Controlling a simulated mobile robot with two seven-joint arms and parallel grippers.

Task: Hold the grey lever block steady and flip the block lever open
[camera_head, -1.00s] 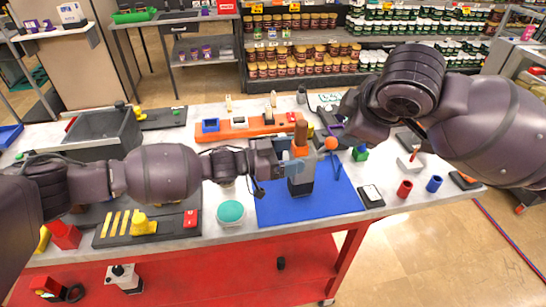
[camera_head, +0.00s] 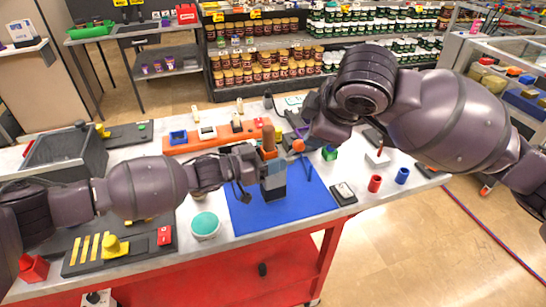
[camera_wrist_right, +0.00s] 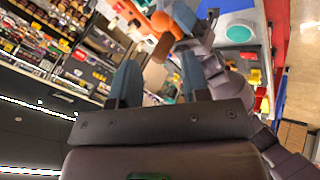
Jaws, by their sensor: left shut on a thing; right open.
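The grey lever block (camera_head: 273,186) stands upright on the blue mat (camera_head: 240,214), grey above and dark below. An orange-brown upright piece (camera_head: 268,134) rises at its top. My left gripper (camera_head: 264,158) is shut on the block's upper part from the left, its fingers partly hidden. An orange ball-shaped knob (camera_head: 298,146) shows just right of the block's top. My right gripper (camera_wrist_right: 157,78) is open, with two blue fingers apart; orange parts (camera_wrist_right: 161,22) lie beyond its fingertips. In the head view my right wrist is above and right of the block, and its fingers cannot be made out.
A teal-lidded jar (camera_head: 205,224) stands left of the mat. An orange rack (camera_head: 200,142) lies behind the block. A dark switch plate (camera_head: 343,193), a red cup (camera_head: 375,183) and a blue cup (camera_head: 402,175) are to the right. The mat's front is clear.

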